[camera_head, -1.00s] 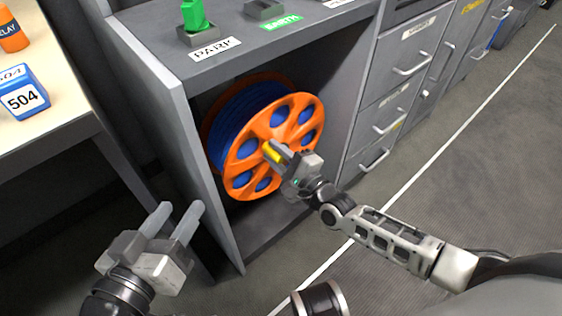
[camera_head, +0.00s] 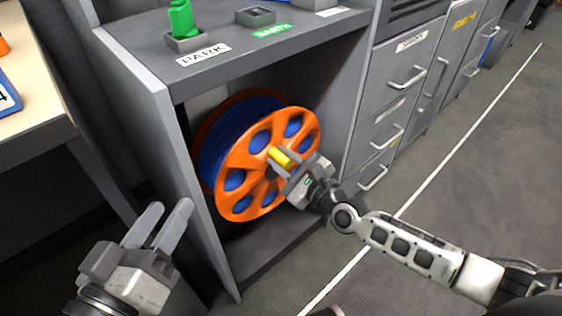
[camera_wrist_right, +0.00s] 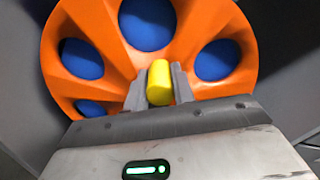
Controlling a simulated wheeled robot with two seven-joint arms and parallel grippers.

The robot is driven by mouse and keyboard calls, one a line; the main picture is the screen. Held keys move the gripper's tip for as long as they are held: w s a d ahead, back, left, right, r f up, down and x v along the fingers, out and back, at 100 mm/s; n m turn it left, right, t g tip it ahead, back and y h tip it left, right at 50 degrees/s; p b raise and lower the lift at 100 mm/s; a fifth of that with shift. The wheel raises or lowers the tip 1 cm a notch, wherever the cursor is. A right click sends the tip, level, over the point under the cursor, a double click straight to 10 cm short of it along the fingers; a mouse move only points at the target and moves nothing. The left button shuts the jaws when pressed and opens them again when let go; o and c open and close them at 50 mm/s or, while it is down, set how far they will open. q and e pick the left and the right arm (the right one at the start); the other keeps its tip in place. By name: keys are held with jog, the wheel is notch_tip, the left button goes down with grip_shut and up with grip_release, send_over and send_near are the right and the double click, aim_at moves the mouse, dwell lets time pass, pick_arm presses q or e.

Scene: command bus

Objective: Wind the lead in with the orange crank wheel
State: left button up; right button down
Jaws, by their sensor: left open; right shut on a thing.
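The orange crank wheel (camera_head: 226,203) faces out of an open bay in the grey cabinet, with the blue lead (camera_head: 232,132) wound on the drum behind it. A yellow handle (camera_head: 280,156) sticks out from the wheel. My right gripper (camera_head: 281,162) is shut on this handle. In the right wrist view the yellow handle (camera_wrist_right: 159,84) stands between the two fingers, with the orange wheel (camera_wrist_right: 105,32) close behind. Blue shows through the wheel's holes. My left gripper (camera_head: 163,226) is open and empty, in front of the cabinet's left side.
The bay's left wall (camera_head: 165,130) stands beside the wheel. On the cabinet top are a green plug (camera_head: 181,18) in a socket by the PARK label (camera_head: 204,54) and an empty socket (camera_head: 255,16). Drawers (camera_head: 385,135) with handles are to the right. A table (camera_head: 45,115) is at the left.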

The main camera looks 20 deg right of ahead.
pick_arm(q)
jog(key=shift+w+r, duration=0.15)
pick_arm(e)
jog(key=c, duration=1.2)
grip_release()
jog(key=shift+o, duration=0.2)
pick_arm(q)
jog(key=shift+f, duration=0.2)
jog(key=f+p, duration=0.1)
jog(key=g+y+p, duration=0.1)
jog(key=shift+s+a+f+m+p, duration=0.15)
jog(key=shift+s+f+m+p, duration=0.15)
jog(key=shift+s+f+p, duration=0.1)
pick_arm(e)
jog(key=v, duration=1.5)
jog(key=shift+s, duration=0.4)
jog(key=shift+d, duration=0.15)
